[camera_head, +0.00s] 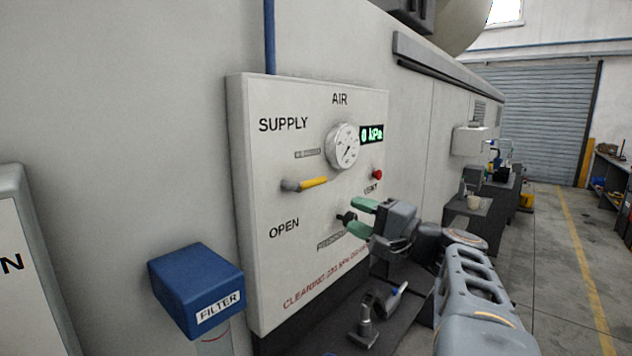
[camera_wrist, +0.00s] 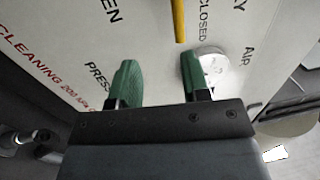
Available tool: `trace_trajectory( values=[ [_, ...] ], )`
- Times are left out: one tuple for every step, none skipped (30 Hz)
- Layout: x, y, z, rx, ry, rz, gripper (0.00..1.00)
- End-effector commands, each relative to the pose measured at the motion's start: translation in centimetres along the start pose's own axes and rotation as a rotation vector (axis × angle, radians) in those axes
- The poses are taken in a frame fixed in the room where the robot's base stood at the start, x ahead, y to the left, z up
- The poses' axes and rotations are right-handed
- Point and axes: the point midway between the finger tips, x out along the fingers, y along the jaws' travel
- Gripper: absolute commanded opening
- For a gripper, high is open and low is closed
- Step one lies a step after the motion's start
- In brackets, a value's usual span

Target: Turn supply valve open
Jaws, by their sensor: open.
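The supply valve has a yellow handle (camera_head: 314,183) on a grey stem at the left of the white air panel (camera_head: 262,282). The handle lies about level, pointing right, between the SUPPLY label above and the OPEN label below. In the wrist view the yellow handle (camera_wrist: 179,18) shows at the top edge, ahead of my fingers. My gripper (camera_head: 352,217) has green fingers, is open, and is right of and below the handle, apart from it.
A round gauge (camera_head: 343,146), a display reading 0 kPa (camera_head: 371,134) and a red button (camera_head: 377,174) sit on the panel. A blue filter (camera_head: 196,287) stands at lower left. A metal fitting (camera_head: 364,322) is below my gripper. Open floor lies at right.

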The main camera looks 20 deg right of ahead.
Motion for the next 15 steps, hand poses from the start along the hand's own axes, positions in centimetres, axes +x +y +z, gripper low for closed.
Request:
trace_trajectory(
  values=[
    [-0.3, -0.8, -0.6, -0.003, 0.013, -0.029, 0.43],
    [-0.3, -1.2, -0.8, -0.004, 0.018, -0.044, 0.43],
    [-0.3, -1.6, -1.0, -0.004, 0.023, -0.057, 0.43],
    [-0.1, -1.8, -1.1, -0.005, 0.025, -0.065, 0.43],
    [0.2, -2.0, -1.2, -0.005, 0.026, -0.071, 0.43],
    [0.7, -2.1, -1.2, -0.004, 0.025, -0.074, 0.43],
    [1.2, -2.2, -1.2, -0.004, 0.026, -0.075, 0.43],
    [1.7, -2.3, -1.2, -0.004, 0.024, -0.074, 0.43],
    [2.5, -2.3, -1.2, -0.004, 0.025, -0.074, 0.43],
    [3.0, -2.4, -1.2, -0.003, 0.024, -0.074, 0.43],
    [3.7, -2.5, -1.2, -0.002, 0.025, -0.074, 0.43],
    [4.5, -2.5, -1.2, -0.003, 0.024, -0.073, 0.43],
    [5.1, -2.5, -1.2, -0.003, 0.024, -0.072, 0.43],
    [5.7, -2.6, -1.3, -0.002, 0.025, -0.072, 0.43],
    [6.4, -2.6, -1.3, -0.002, 0.025, -0.073, 0.43]
  ],
)
